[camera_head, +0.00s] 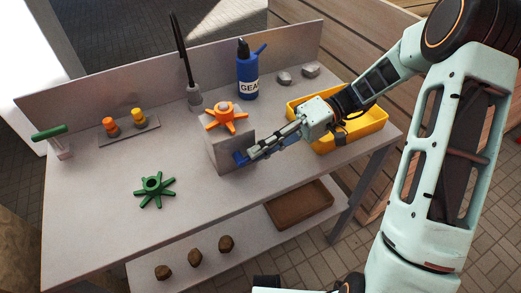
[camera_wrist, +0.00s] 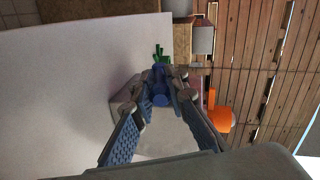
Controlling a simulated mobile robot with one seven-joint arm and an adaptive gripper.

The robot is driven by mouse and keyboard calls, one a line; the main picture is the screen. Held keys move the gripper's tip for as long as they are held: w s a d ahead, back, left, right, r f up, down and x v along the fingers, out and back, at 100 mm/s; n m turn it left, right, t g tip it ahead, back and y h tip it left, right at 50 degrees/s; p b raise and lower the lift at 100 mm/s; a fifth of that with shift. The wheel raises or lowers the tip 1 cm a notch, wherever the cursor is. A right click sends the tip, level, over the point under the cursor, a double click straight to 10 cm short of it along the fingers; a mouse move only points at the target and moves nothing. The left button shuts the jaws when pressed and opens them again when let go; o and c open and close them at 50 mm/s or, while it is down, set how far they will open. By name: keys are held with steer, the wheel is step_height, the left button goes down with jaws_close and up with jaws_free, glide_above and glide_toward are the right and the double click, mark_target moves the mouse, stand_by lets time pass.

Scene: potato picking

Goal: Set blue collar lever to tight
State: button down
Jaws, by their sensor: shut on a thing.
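The blue collar lever (camera_head: 239,159) is on the right front side of a grey block (camera_head: 222,150) on the bench. My gripper (camera_head: 252,154) reaches in from the right and is shut on the lever, with its fingers hiding part of it. In the wrist view the blue lever (camera_wrist: 160,88) sits between the two fingertips (camera_wrist: 166,94). An orange spoked handwheel (camera_head: 226,117) tops the block; orange also shows in the wrist view (camera_wrist: 221,119). I cannot read any tight mark on the collar.
A green spoked wheel (camera_head: 154,188) lies left on the bench (camera_head: 110,225). A yellow tray (camera_head: 345,138) is right, below my wrist. A blue bottle (camera_head: 248,80), a lamp-like stand (camera_head: 193,95) and two orange knobs (camera_head: 137,114) stand behind. Potatoes (camera_head: 196,257) lie on the lower shelf.

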steer(key=shift+f, duration=0.1)
steer(key=c, duration=2)
jaws_free()
steer(key=v, duration=1.2)
